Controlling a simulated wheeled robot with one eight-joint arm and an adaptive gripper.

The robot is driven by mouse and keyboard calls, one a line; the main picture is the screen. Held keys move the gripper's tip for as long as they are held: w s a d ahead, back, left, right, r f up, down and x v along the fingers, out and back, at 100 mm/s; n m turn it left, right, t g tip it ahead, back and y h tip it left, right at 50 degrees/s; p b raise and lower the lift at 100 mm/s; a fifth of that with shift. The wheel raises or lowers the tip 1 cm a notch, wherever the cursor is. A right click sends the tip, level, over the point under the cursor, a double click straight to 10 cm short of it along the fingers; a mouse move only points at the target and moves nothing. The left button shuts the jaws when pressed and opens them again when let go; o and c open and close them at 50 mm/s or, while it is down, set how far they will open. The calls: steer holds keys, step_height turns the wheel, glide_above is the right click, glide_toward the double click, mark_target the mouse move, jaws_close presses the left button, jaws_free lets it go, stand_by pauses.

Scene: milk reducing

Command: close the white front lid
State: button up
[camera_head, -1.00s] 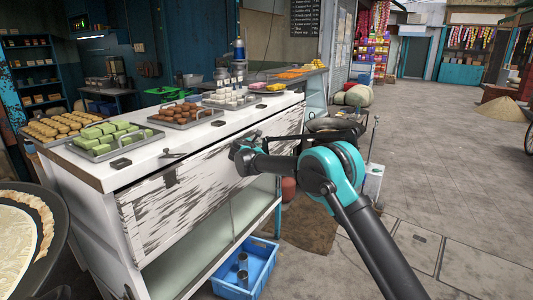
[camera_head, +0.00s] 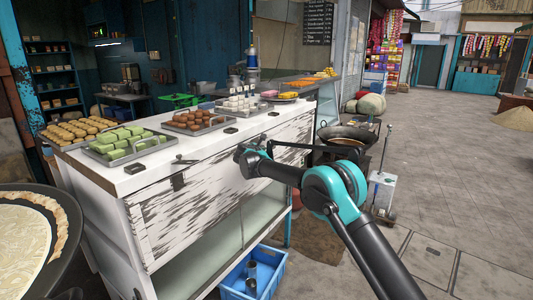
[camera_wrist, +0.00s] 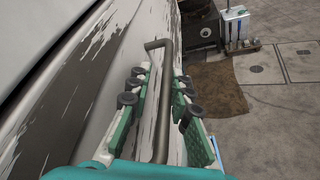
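The white front lid (camera_head: 205,205) is a worn, paint-chipped panel along the front of the white counter (camera_head: 130,175). It stands nearly upright, with its top edge close under the counter top; whether it is fully flush I cannot tell. My gripper (camera_head: 243,156) is at the lid's front face, towards its right half. In the wrist view, my gripper (camera_wrist: 160,105) has its two green fingers apart, one on each side of a dark bar handle (camera_wrist: 163,80). The handle runs between the fingers, with visible gaps. The lid surface (camera_wrist: 110,75) lies left of and behind the handle.
Trays of sweets, including a green one (camera_head: 125,140), stand on the counter. A blue crate (camera_head: 270,272) sits on the floor below. A wok (camera_head: 347,137) and a grey canister (camera_head: 382,190) stand to the right. A large pan (camera_head: 35,240) is at lower left.

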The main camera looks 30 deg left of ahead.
steer(key=shift+s, duration=0.1)
steer(key=v, duration=1.1)
steer(key=shift+s, duration=0.4)
steer(key=shift+r, duration=0.1)
